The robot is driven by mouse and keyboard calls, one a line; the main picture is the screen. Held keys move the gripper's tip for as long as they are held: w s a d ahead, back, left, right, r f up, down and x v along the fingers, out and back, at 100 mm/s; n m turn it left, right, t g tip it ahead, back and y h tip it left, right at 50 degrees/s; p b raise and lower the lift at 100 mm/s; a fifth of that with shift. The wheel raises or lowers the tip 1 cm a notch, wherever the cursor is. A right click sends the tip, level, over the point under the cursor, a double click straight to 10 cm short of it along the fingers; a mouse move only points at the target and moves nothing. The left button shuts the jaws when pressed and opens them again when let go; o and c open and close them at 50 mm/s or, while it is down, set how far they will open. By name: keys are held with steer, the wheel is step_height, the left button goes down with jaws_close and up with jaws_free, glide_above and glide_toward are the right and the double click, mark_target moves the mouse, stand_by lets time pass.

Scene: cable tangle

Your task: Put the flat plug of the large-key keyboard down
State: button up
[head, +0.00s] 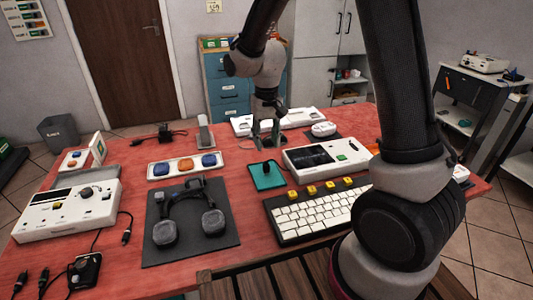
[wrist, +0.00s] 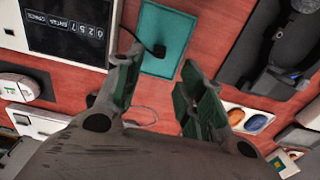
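The large-key keyboard (head: 320,211), with white keys and a row of yellow keys, lies at the front of the red table. A small black plug (wrist: 157,50) lies on the teal mat (wrist: 172,25), with a thin dark cable running off it. My gripper (head: 267,140) is above the table behind the mat. In the wrist view its fingers (wrist: 158,68) are apart with nothing between them.
A white device with a dark screen (head: 326,157) stands right of the mat. A tray of coloured buttons (head: 186,166) and a headset on a dark mat (head: 187,224) are to the left. More white devices stand behind my gripper.

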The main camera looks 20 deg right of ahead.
steer(key=s+d+r+t, duration=0.1)
steer(key=s+d+r, duration=0.35)
steer(key=r, duration=0.45)
steer(key=s+d+r+t, duration=0.1)
steer(key=s+d+r, duration=0.4)
steer(key=s, duration=0.4)
steer(key=s+d+r+t, duration=0.2)
steer(key=s+d+r, duration=0.3)
steer(key=s, duration=0.5)
steer(key=shift+s+d, duration=0.2)
steer(key=shift+s, duration=0.1)
